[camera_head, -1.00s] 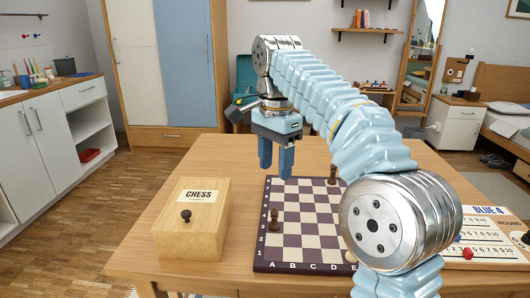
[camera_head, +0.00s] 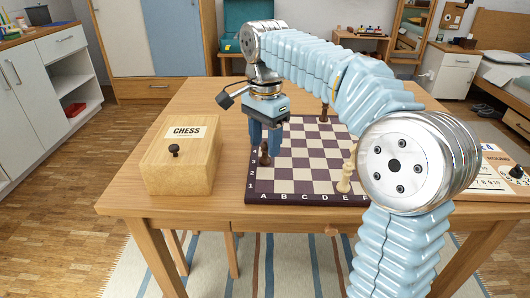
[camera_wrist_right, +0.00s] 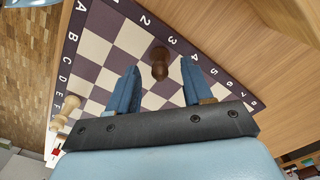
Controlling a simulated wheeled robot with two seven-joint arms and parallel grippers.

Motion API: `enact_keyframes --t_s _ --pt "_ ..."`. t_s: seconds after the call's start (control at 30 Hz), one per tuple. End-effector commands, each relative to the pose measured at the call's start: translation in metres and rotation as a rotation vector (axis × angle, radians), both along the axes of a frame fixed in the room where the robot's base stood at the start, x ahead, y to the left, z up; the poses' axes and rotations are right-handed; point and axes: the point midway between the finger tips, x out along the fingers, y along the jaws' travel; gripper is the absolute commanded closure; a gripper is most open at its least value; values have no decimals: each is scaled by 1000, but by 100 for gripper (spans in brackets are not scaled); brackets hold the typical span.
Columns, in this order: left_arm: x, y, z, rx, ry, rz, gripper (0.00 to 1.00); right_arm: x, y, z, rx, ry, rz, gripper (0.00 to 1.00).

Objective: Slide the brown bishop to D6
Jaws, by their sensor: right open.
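A small brown piece (camera_head: 265,155), seemingly the bishop, stands upright on the chessboard (camera_head: 300,197) by its left edge, around A3. In the right wrist view the brown piece (camera_wrist_right: 160,66) sits in the gap between the fingertips. My right gripper (camera_head: 264,148) points down over the left side of the board. Its jaws are open, one finger on each side of the piece; no grip on it shows. A second brown piece (camera_head: 324,113) stands farther back on the board. My left gripper is not in view.
A light piece (camera_head: 345,178) stands near the front edge by D and E; light pieces (camera_wrist_right: 67,107) show in the wrist view. A wooden CHESS box (camera_head: 182,165) is left of the board, a printed number board (camera_head: 493,178) right. My right arm hides the board's right side.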

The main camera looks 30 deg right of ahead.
Motion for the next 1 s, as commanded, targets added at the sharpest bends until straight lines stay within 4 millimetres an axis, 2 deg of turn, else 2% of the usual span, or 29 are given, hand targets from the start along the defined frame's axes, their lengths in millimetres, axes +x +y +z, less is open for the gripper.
enact_keyframes --t_s 0.03,0.2,0.57,0.67,0.9,1.0 --pt "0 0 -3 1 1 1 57 -1 0 -8 1 2 1 50" --pt "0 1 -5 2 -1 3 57 0 0 -22 0 -1 0 50" --pt "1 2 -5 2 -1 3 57 0 0 -26 0 0 0 50" --pt "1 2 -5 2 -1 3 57 0 0 -26 0 0 0 62" --pt "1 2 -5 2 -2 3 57 0 0 -26 0 0 1 99" --pt "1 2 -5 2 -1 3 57 0 0 -26 0 0 1 100"
